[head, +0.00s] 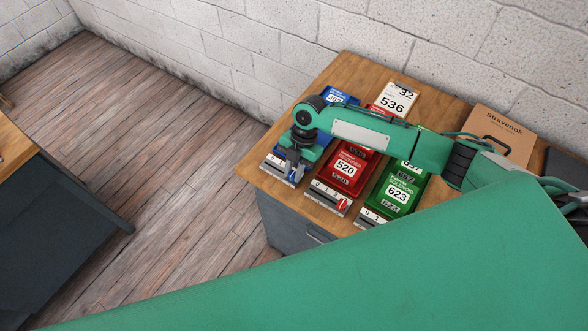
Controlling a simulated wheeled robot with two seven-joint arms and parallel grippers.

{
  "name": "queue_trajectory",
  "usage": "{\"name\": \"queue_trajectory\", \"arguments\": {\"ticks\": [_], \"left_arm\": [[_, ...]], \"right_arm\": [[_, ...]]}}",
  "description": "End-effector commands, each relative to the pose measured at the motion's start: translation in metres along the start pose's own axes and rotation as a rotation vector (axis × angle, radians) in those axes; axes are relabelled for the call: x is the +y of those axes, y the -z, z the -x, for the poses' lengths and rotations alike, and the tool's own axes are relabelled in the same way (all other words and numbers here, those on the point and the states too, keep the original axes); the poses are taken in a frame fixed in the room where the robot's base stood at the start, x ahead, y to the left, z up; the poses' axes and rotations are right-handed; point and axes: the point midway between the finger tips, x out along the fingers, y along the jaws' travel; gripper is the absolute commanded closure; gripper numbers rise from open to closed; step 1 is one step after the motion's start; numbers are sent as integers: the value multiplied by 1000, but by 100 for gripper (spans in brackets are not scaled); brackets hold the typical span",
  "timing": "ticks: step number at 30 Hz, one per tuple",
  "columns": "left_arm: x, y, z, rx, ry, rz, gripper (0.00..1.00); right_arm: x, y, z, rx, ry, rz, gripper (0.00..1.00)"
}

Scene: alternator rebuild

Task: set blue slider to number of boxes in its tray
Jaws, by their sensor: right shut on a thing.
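My right gripper (293,168) points down at the blue slider's number strip (272,163), at the front left of the wooden cabinet top. It is shut on the blue slider's knob, which the fingers mostly hide. A "0" shows at the strip's left end; the numbers at the gripper cannot be read. Behind my arm, a blue box (341,96) with a white label shows in the blue tray's place. My arm hides most of that tray, so the number of boxes cannot be told. My left gripper is not in view.
Red boxes (346,168) and green boxes (397,195) stand to the right, each with a slider strip in front. The red slider knob (342,203) is at its strip's right. A cardboard box (497,132) lies at the back right. My green arm link covers the foreground.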

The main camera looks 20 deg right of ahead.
Motion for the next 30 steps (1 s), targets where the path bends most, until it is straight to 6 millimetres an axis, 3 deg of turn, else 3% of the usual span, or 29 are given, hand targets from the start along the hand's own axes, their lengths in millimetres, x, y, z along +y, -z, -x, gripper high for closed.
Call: {"name": "queue_trajectory", "arguments": {"ticks": [7,15,16,19,30], "left_arm": [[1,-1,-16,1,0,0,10],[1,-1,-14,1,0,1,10],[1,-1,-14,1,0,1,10],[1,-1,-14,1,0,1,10],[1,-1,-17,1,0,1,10]], "right_arm": [[28,-1,-1,0,-3,0,100],[30,0,1,0,-2,-1,100],[30,0,1,0,-2,-1,76],[30,0,1,0,-2,-1,58],[30,-1,6,0,-3,-1,58]]}}
